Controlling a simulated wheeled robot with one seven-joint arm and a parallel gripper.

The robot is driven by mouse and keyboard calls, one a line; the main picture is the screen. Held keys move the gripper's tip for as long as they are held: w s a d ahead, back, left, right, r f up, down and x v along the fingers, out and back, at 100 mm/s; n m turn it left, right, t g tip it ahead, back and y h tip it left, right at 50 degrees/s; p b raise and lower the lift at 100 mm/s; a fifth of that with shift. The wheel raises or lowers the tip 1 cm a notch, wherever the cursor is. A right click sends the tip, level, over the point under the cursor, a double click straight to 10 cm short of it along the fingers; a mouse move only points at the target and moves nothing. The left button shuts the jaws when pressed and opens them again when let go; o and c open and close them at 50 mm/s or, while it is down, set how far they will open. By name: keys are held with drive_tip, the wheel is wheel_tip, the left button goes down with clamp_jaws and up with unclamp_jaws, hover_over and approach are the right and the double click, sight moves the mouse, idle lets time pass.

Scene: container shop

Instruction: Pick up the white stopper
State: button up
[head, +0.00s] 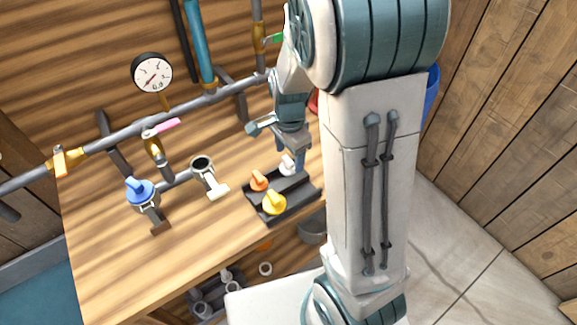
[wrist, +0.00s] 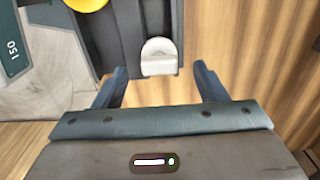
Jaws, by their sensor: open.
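The white stopper (head: 287,164) stands in the far part of a black tray (head: 281,213) on the wooden bench, behind an orange stopper (head: 259,180) and a yellow stopper (head: 274,203). In the wrist view the white stopper (wrist: 159,57) lies ahead of my gripper, roughly midway between the finger lines. My gripper (head: 294,158) is right at the white stopper in the head view and partly covers it. In the wrist view my gripper (wrist: 163,84) has its two fingers wide apart with nothing between them. Whether a finger touches the stopper cannot be told.
A pipe run with a gauge (head: 152,73), a blue-handled valve (head: 140,191) and an open pipe end (head: 203,164) stands left of the tray. A grey bin (head: 313,228) sits below the bench edge. Bare bench top (head: 105,260) lies at the front left.

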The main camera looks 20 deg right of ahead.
sight(289, 159)
drive_tip(key=shift+f, duration=1.55)
drive_tip(key=c, duration=1)
drive_tip(key=shift+c, duration=0.2)
drive_tip(key=shift+r, duration=0.15)
